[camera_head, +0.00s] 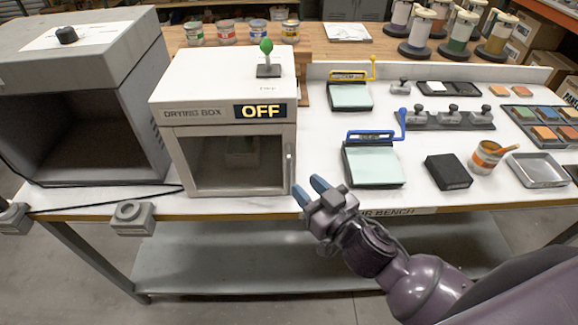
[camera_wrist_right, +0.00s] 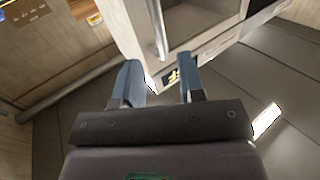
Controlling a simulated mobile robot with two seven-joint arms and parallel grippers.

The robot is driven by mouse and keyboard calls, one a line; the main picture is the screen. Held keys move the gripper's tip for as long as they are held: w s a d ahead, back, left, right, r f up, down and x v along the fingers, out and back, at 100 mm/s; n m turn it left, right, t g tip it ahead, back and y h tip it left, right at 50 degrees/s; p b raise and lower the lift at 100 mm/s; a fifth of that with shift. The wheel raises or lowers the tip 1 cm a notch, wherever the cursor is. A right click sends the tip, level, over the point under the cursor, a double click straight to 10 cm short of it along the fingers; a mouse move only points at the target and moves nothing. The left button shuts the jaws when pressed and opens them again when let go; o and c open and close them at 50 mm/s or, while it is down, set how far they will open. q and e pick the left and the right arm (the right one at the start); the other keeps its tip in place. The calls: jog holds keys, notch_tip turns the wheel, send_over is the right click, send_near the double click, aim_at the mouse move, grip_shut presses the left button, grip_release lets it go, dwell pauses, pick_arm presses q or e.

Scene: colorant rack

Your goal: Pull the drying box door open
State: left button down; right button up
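The drying box (camera_head: 165,100) is a white cabinet on the bench, with a lit "OFF" sign and a green-topped lever on its roof. Its windowed front door (camera_head: 237,160) looks shut. A slim upright door handle (camera_head: 290,165) is at the door's right edge; a pale upright bar that looks like this handle (camera_wrist_right: 158,30) shows in the wrist view. My right gripper (camera_head: 311,189) is open and empty, its blue fingertips just right of and below the handle, apart from it. In the wrist view the fingers (camera_wrist_right: 159,76) are spread, with the bar beyond them. My left gripper is out of view.
A grey open-fronted box (camera_head: 95,125) stands left of the drying box. The floor in front of the bench is clear.

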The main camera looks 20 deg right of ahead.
aim_at(290, 171)
jog(key=shift+p+x, duration=0.45)
jog(key=shift+x, duration=2.9)
jog(key=shift+c, duration=0.3)
grip_shut()
